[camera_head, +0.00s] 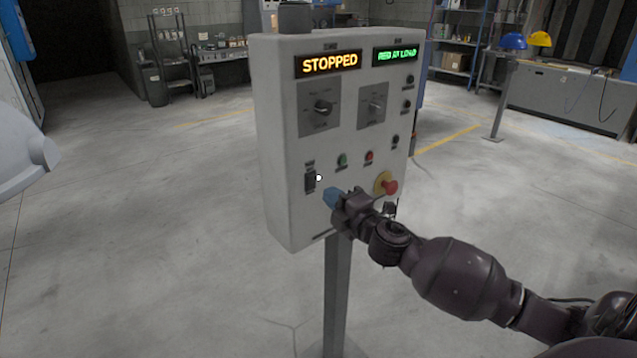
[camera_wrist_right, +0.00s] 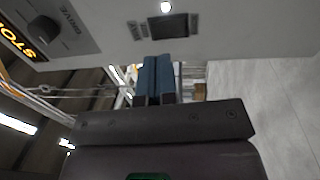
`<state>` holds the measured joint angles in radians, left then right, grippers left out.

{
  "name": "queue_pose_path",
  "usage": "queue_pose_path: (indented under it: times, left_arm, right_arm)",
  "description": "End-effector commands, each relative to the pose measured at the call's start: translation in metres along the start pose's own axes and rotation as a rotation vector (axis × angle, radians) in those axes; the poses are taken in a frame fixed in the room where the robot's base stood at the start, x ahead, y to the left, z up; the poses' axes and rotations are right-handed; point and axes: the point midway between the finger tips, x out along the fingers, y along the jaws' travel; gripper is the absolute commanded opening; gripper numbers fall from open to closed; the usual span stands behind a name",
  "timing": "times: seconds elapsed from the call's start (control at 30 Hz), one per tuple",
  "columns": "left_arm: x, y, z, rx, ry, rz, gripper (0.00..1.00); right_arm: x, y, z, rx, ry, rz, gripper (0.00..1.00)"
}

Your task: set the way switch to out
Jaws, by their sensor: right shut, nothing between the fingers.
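A small dark rocker switch (camera_head: 310,180) sits low on the left of the grey control box's front, with a lit white dot beside it. It looks like the way switch, but its lettering is too small to read. It also shows in the right wrist view (camera_wrist_right: 174,27), and which side is pressed in cannot be told. My right gripper (camera_head: 331,197) is shut and empty, its blue fingertips just below and right of the switch in the head view. In the wrist view the fingers (camera_wrist_right: 157,78) point toward the switch, seemingly apart from it. My left gripper is not in view.
The control box (camera_head: 290,232) stands on a post, with two rotary knobs, green and red buttons and a red mushroom button (camera_head: 390,187) close to my right gripper. Its displays read STOPPED and a green line. A pale rounded thing (camera_head: 20,150) is at far left. Open floor surrounds the post.

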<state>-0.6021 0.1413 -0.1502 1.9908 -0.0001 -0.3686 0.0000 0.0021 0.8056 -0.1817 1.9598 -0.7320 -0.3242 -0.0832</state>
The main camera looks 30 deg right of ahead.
Motion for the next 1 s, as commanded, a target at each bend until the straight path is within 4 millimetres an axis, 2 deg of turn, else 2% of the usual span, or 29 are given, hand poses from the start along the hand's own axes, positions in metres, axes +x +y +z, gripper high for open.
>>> queue_pose_path:
  times: [0.2,0.4,0.87,1.0]
  left_arm:
    - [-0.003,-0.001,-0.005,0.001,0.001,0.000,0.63]
    - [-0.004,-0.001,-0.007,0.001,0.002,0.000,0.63]
    - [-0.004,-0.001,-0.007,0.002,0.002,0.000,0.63]
    - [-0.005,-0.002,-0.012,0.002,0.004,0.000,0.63]
  right_arm:
    - [0.031,0.002,0.000,0.000,-0.001,0.001,0.00]
    - [0.048,0.001,0.000,-0.001,0.000,0.001,0.00]
    - [0.053,0.000,0.000,0.000,0.000,0.000,0.00]
    - [0.061,0.003,0.000,0.004,-0.001,0.001,0.00]
